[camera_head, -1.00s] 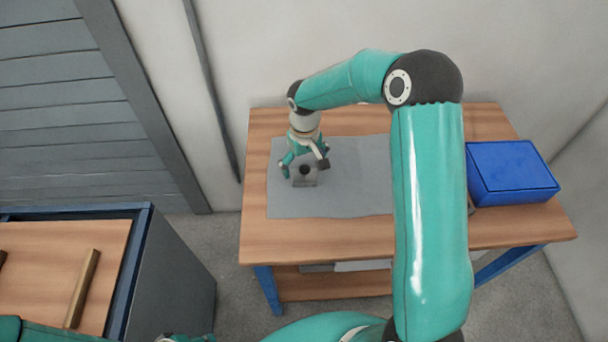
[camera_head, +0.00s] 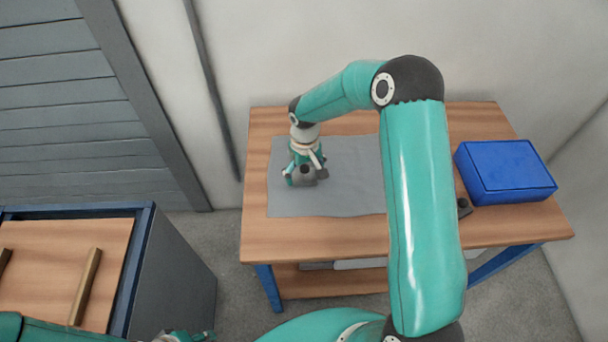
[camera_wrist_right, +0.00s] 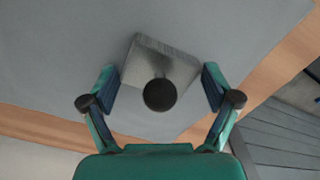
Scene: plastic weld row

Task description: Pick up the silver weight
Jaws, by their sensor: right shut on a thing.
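The silver weight (camera_wrist_right: 151,62) is a grey metal block with a round black knob, seen from above in the right wrist view. In the head view the weight (camera_head: 301,179) is partly hidden by my right gripper. My right gripper (camera_head: 306,175) is down around it and shut on it, with one finger on each side in the right wrist view (camera_wrist_right: 161,82). The weight is at the grey mat (camera_head: 345,185); I cannot tell whether it is clear of it. Only a small part of my left gripper (camera_head: 185,337) shows at the bottom edge.
The mat lies on a wooden table (camera_head: 330,238) with blue legs. A blue box (camera_head: 506,170) stands at the table's right, with a small dark object (camera_head: 464,207) beside it. At left is another bench (camera_head: 50,270) with wooden bars (camera_head: 86,285). The mat's right part is clear.

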